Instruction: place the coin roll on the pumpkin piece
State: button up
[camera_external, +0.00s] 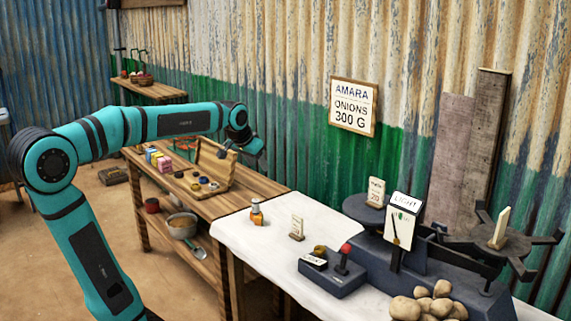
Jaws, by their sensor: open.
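My gripper (243,149) hangs at the end of my teal arm, above the right part of the wooden bench (219,212), near an open wooden case (217,163). Its jaws are small here; it is open and I see nothing held in it. Several small round items (195,186), dark, yellow and pale, lie in front of and in the case; I cannot tell whether one is the coin roll. I cannot pick out a pumpkin piece for certain. A small orange-and-white bottle (257,214) stands upright on the white cloth, apart from my gripper.
A dark balance scale (428,262) with cards stands on the white-clothed table (235,237) at right. Potatoes (428,303) are heaped before it. A dark box with a red knob (333,273) and a small card (297,228) stand nearby. Small coloured boxes (158,160) line the bench's left.

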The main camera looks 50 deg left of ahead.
jog(key=s+d+r+t, duration=0.3)
jog(key=s, duration=0.3)
jog(key=s+d+r+m+t+h, duration=0.1)
jog(key=s+d+r+t, duration=0.3)
jog(key=s, duration=0.2)
jog(key=s+d+r+t, duration=0.4)
jog(key=s, duration=0.3)
jog(key=shift+d+r+m, duration=0.15)
jog(key=shift+r+m, duration=0.1)
jog(key=shift+m, duration=0.05)
jog(key=shift+s, duration=0.1)
